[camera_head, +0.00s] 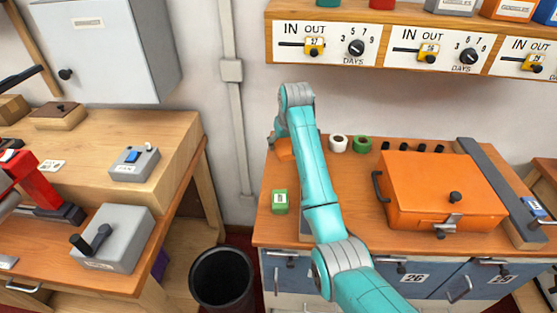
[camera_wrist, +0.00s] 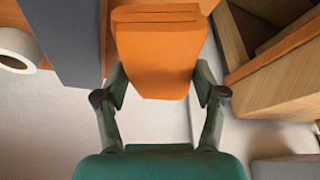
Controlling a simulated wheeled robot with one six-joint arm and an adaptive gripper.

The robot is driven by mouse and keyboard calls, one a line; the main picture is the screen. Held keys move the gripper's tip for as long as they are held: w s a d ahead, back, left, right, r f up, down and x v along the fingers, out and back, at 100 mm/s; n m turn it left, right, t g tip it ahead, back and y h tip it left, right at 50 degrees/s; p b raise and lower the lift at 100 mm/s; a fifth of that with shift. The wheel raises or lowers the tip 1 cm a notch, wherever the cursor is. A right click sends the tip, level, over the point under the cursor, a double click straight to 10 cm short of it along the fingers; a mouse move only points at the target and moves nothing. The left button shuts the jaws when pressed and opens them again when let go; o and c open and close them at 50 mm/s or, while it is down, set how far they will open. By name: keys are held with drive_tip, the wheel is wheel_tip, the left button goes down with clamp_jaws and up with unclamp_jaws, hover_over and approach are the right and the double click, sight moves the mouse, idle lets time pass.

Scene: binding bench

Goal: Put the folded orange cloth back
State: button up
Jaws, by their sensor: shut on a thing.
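The folded orange cloth (camera_wrist: 157,45) is between the two fingers of my gripper (camera_wrist: 159,84) in the wrist view. The fingers are shut on its sides, and its far end reaches up past the fingertips. In the head view a small part of the orange cloth (camera_head: 285,149) shows just left of my arm, near the back left of the bench (camera_head: 330,230). My gripper is mostly hidden behind my arm there. I cannot tell whether the cloth touches anything below it.
An orange case (camera_head: 430,185) fills the bench's right half. A white roll (camera_head: 338,143), a green roll (camera_head: 361,144) and a small green box (camera_head: 279,203) stand near my arm. A shelf (camera_head: 400,80) overhangs the back. A black bin (camera_head: 221,278) stands in the gap left.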

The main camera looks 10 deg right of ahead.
sight(283, 165)
drive_tip(key=shift+d+f, duration=0.1)
drive_tip(key=shift+f, duration=3.3)
drive_tip(key=shift+f, duration=0.1)
drive_tip(key=o, duration=0.7)
drive_tip(key=shift+o, duration=0.2)
drive_tip(key=v, duration=1.2)
drive_tip(key=shift+w, duration=0.1)
